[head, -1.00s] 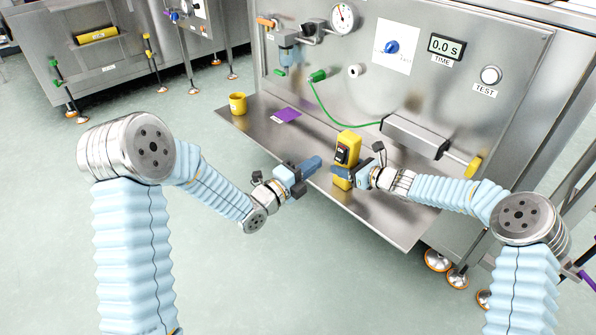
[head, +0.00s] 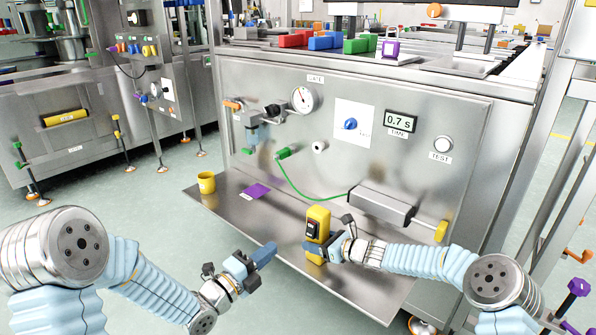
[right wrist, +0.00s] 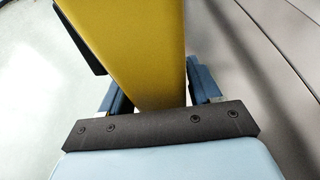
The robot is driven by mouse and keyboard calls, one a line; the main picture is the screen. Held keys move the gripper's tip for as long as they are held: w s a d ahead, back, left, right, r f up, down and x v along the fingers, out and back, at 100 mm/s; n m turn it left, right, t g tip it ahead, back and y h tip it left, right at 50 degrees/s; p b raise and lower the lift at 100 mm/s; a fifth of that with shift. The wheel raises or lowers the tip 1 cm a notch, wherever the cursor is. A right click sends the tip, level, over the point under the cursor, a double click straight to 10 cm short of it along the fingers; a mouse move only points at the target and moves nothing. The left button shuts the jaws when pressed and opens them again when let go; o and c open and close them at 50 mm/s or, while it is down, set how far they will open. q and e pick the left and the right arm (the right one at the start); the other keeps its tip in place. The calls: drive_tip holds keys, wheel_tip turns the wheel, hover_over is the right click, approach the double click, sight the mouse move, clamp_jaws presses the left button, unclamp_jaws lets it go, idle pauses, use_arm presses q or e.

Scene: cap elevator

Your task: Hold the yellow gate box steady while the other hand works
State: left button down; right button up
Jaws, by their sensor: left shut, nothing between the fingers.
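The yellow gate box (head: 318,219) stands upright on the metal shelf, with a dark switch on its front face. My right gripper (head: 335,246) is at the box's lower part in the head view. In the right wrist view the yellow box (right wrist: 135,50) fills the space between the two blue fingers (right wrist: 160,88), which are shut on its sides. My left gripper (head: 266,254) is shut and empty, to the left of the box and apart from it, over the shelf's front edge.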

drive_tip(key=o, duration=0.3)
drive_tip(key=shift+d, duration=0.1)
